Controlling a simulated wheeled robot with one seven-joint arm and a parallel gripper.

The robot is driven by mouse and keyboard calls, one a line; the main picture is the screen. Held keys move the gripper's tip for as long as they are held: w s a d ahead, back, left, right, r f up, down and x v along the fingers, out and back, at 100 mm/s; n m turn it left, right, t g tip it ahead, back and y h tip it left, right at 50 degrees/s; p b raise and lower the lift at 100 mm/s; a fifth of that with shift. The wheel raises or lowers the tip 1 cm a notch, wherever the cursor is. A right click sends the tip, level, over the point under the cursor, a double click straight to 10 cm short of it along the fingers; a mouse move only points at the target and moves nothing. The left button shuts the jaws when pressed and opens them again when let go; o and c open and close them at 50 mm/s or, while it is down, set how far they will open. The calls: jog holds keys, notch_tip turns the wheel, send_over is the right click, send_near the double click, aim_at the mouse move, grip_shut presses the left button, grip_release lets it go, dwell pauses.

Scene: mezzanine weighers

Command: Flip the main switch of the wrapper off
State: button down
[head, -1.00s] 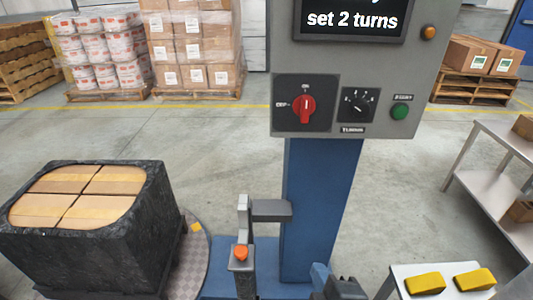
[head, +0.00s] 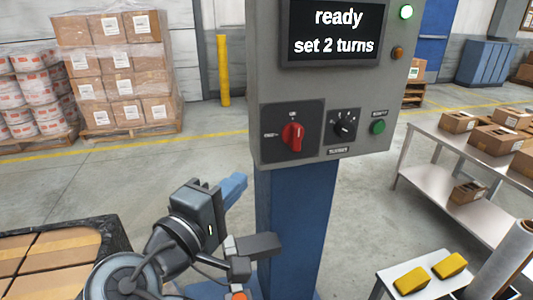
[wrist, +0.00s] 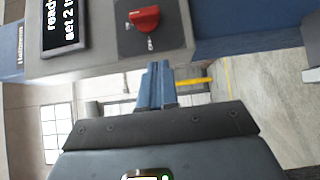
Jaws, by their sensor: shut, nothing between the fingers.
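The wrapper's control box (head: 262,75) is a grey panel on a blue column, and its screen (head: 330,30) reads "ready, set 2 turns". The main switch (head: 293,136) is a red rotary handle on a black plate at the lower left. Its handle stands about upright, towards the top mark; another mark is at its left. In the wrist view the switch (wrist: 144,18) is at the top, seen sideways. My gripper (head: 236,186) is lower left of the switch and apart from it. Its blue fingers (wrist: 157,84) are together and empty.
A black turns dial (head: 343,126) and a green button (head: 377,127) sit right of the switch. A wrapped pallet load (head: 118,245) is at lower left. A small table with yellow blocks (head: 410,280) and a steel table (head: 430,140) with cartons stand right.

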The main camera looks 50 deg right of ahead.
jog(key=shift+a+r+g, duration=0.25)
jog(key=shift+r+g, duration=0.05)
jog(key=shift+w+d, duration=0.1)
jog(key=shift+d, duration=0.05)
jog(key=p, duration=0.2)
send_near(291, 145)
jog(key=w+d, duration=0.2)
jog(key=w, duration=0.1)
jog(key=d, duration=0.1)
jog(key=s+d, duration=0.1)
jog(key=shift+s+d, duration=0.25)
jog(key=shift+d, duration=0.15)
jog(key=shift+s+d, duration=0.25)
jog(key=shift+d, duration=0.1)
